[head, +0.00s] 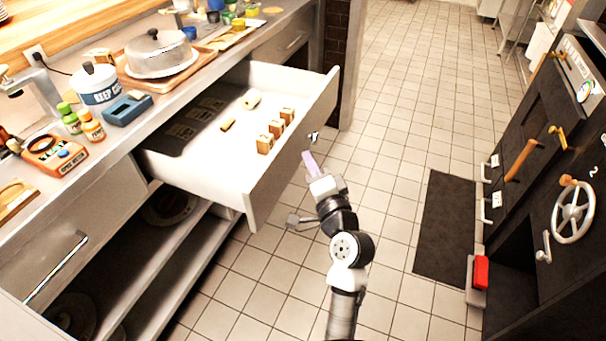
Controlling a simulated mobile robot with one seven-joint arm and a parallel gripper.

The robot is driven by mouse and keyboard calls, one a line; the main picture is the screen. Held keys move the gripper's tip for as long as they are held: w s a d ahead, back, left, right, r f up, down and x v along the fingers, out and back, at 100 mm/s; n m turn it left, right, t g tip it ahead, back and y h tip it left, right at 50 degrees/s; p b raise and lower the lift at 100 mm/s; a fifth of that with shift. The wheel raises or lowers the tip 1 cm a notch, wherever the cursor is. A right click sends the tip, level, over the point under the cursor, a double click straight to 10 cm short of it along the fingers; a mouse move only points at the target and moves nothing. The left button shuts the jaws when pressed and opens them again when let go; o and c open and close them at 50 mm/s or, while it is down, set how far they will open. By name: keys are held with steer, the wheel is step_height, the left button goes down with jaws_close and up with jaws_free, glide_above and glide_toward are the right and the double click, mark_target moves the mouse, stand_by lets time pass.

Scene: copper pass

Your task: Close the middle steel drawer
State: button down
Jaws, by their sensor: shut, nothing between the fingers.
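The middle steel drawer (292,153) stands pulled far out from the counter, between a shut drawer on each side. Its inside is pale, with several small wooden blocks (277,127) and dark flat pieces (190,128) in it. My gripper (309,160) is shut and empty. It is at the outer side of the drawer's front panel, near the middle of its width; whether it touches the panel I cannot tell. My gripper and arm hide part of the front panel's outer face.
The counter (150,135) holds a lidded pan (158,52), a white pot (97,84), bottles and an orange scale (54,156). Open shelves (170,240) are below. A dark oven (545,190) stands right; tiled floor (395,120) and a dark mat (445,225) lie between.

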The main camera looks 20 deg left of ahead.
steer(key=s+d+f+m+g+h, duration=0.1)
steer(key=d+f+m+g, duration=0.15)
steer(key=d+f, duration=0.45)
steer(key=p, duration=0.3)
glide_toward(292, 157)
steer(key=w+d+x, duration=0.1)
steer(key=x, duration=0.4)
steer(key=shift+s+a+f+m+t, duration=0.1)
steer(key=shift+a+m+t, duration=0.15)
steer(key=shift+a, duration=0.15)
steer(key=shift+a+f+m+t, duration=0.1)
steer(key=shift+a+f+t, duration=0.1)
steer(key=shift+a, duration=0.2)
steer(key=shift+a+r+p, duration=0.1)
steer(key=shift+p, duration=0.2)
